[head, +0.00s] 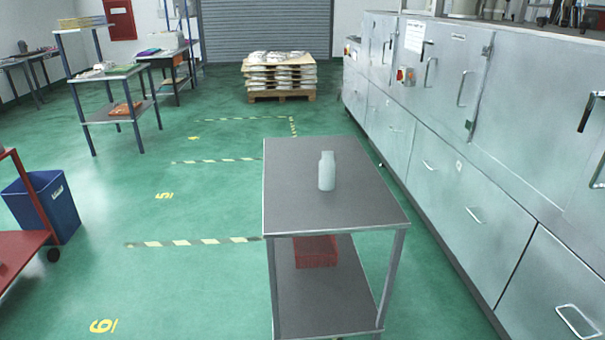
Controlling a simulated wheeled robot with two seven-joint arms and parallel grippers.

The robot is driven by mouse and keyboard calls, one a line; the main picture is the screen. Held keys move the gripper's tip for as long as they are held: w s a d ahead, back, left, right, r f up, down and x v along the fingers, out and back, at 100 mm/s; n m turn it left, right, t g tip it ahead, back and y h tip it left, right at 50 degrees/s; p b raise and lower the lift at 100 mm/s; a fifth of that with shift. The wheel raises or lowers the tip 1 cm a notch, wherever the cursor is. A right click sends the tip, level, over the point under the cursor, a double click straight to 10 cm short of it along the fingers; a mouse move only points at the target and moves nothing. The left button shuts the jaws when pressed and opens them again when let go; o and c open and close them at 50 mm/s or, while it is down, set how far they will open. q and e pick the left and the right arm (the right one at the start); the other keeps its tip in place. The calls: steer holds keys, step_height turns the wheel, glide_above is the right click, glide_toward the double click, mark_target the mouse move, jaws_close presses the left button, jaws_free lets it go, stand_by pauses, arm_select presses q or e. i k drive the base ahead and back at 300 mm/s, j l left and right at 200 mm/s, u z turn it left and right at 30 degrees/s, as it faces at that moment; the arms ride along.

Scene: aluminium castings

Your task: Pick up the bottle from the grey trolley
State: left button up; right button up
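A pale, whitish bottle (327,172) stands upright on the top shelf of the grey trolley (300,205). The trolley stands in front of me, slightly right of the picture's middle. Neither of my grippers shows in the head view.
A red crate (315,252) sits on the trolley's lower shelf. Metal cabinets (440,160) run along the right, a narrow floor gap from the trolley. A blue bin (45,205) and red cart (25,240) stand left. Green floor between is clear. A loaded pallet (281,95) is behind.

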mark_target(327, 164)
steer(key=i+l+u, duration=0.1)
steer(key=i+l, duration=0.3)
steer(key=l, duration=0.25)
steer(key=i+l+u, duration=0.15)
steer(key=l, duration=0.15)
steer(key=i+l, duration=0.2)
steer(key=l, duration=0.15)
steer(key=i+l+u, duration=0.15)
steer(key=l, duration=0.2)
steer(key=i+l+u, duration=0.1)
steer(key=l, duration=0.3)
steer(key=i+l, duration=0.2)
steer(key=l, duration=0.15)
steer(key=i+l+u, duration=0.15)
steer(key=l, duration=0.25)
